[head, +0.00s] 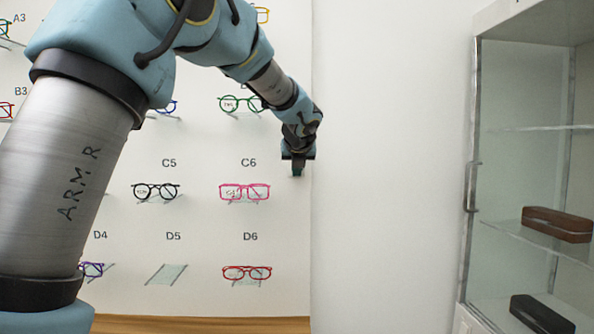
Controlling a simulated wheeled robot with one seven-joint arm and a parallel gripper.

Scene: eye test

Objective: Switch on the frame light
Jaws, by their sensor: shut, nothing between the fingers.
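The white display board (200,222) with glasses frames fills the left half of the head view. I see no light switch; the gripper and arm cover part of the board's right edge. I cannot tell whether the frame light is on.
Pink glasses (244,192), black glasses (155,191), green glasses (240,104) and red glasses (247,272) sit on the board near my arm. Holder D5 (166,274) is empty. A glass cabinet (472,188) with cases stands at right. Bare wall (390,180) lies between.

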